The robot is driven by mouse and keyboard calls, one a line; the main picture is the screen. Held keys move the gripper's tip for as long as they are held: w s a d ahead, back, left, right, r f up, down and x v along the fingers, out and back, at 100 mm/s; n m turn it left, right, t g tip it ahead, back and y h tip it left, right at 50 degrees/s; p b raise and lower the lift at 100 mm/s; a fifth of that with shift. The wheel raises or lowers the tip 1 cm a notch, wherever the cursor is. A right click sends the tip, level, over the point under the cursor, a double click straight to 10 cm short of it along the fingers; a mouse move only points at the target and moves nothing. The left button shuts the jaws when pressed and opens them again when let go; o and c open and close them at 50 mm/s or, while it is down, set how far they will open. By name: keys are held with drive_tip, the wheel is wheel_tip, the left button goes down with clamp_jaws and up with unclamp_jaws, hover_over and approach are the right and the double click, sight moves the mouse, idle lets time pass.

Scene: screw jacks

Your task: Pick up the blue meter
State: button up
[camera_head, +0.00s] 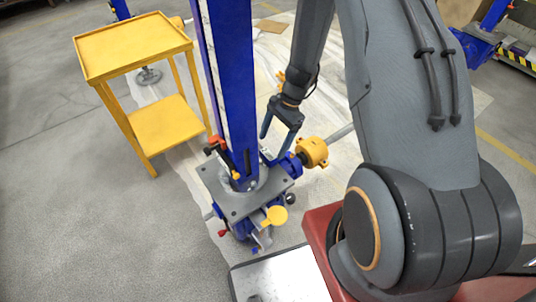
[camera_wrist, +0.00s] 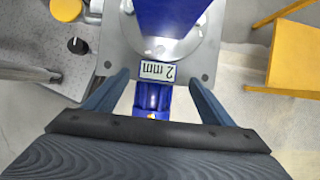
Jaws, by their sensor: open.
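The blue meter (camera_wrist: 157,71) shows in the wrist view as a small box with a white face reading "2 mm", upside down. It sits at the edge of the grey jack plate (camera_wrist: 202,62), at the foot of the blue column (camera_wrist: 170,15). My gripper (camera_wrist: 158,79) is open, with one finger on either side of the meter and a gap on both sides. A blue cylinder (camera_wrist: 152,101) shows just below the meter, between the fingers.
The blue column (camera_head: 229,85) rises beside my gripper from the jack plate (camera_head: 245,203). A yellow part (camera_head: 312,152) with a grey shaft is right of the gripper. A yellow two-shelf cart (camera_head: 135,45) stands at the left. Grey floor is open at the lower left.

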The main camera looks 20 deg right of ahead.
sight(268, 154)
drive_tip(key=x, duration=0.4)
drive_tip(key=shift+s+a+f+p, duration=0.2)
drive_tip(key=shift+s+p, duration=0.1)
drive_tip(key=shift+a+f, duration=0.15)
drive_tip(key=shift+f, duration=0.35)
drive_tip(key=c, duration=1.4)
drive_tip(key=shift+o, duration=0.2)
